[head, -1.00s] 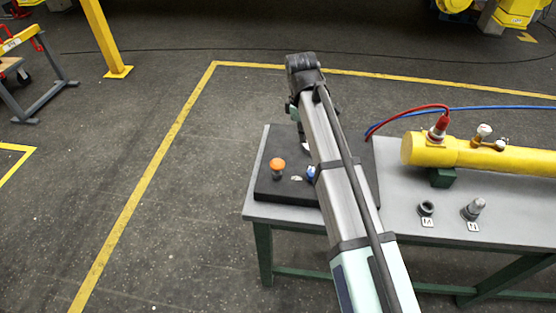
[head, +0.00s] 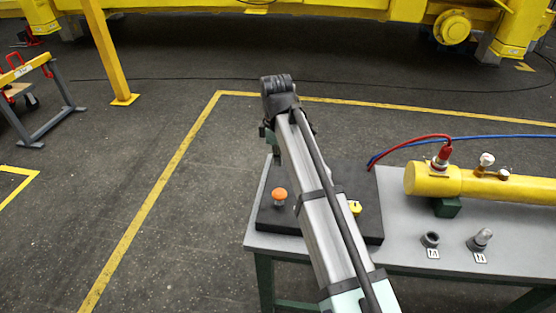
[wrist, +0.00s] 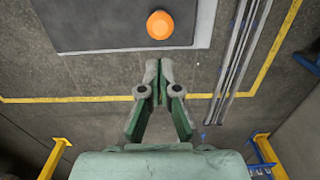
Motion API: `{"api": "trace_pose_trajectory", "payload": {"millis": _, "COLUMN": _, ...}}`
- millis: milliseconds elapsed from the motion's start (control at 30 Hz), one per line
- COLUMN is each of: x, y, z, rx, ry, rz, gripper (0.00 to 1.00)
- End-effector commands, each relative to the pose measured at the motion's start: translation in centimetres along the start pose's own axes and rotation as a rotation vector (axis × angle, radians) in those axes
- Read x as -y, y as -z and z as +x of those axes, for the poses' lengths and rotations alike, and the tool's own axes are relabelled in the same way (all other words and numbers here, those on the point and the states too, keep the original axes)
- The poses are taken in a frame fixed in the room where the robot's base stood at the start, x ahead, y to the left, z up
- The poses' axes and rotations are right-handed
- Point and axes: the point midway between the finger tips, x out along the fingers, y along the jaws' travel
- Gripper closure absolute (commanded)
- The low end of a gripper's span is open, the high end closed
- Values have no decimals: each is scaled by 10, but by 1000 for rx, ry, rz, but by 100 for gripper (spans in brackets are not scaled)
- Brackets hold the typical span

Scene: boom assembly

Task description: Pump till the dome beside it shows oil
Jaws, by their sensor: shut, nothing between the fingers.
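An orange mushroom-shaped knob (head: 279,195) stands on the left part of a black plate (head: 270,218) on the table. In the wrist view the orange knob (wrist: 160,25) shows from above, just beyond my fingertips. My gripper (wrist: 160,66) is shut and empty. Its fingertips point toward the knob, and a gap shows between them in the picture. In the head view my arm hides the fingers. I cannot make out a dome beside the knob; my arm covers the plate to its right.
A small yellow part (head: 354,208) sits on the plate right of my arm. Further right lie a yellow cylinder (head: 480,185) with red and blue hoses, a dark ring (head: 431,240) and a grey fitting (head: 480,239).

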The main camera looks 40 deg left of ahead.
Motion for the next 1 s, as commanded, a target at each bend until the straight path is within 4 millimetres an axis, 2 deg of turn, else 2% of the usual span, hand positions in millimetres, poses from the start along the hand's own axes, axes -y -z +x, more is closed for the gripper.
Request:
{"api": "trace_pose_trajectory", "payload": {"millis": 500, "x": 1, "y": -1, "z": 89, "rx": 1, "ry": 2, "rz": 1, "gripper": 100}}
{"api": "trace_pose_trajectory", "payload": {"millis": 700, "x": 1, "y": -1, "z": 110, "rx": 0, "ry": 1, "rz": 1, "gripper": 100}}
{"api": "trace_pose_trajectory", "payload": {"millis": 1000, "x": 0, "y": 0, "z": 118, "rx": 0, "ry": 0, "rz": 1, "gripper": 100}}
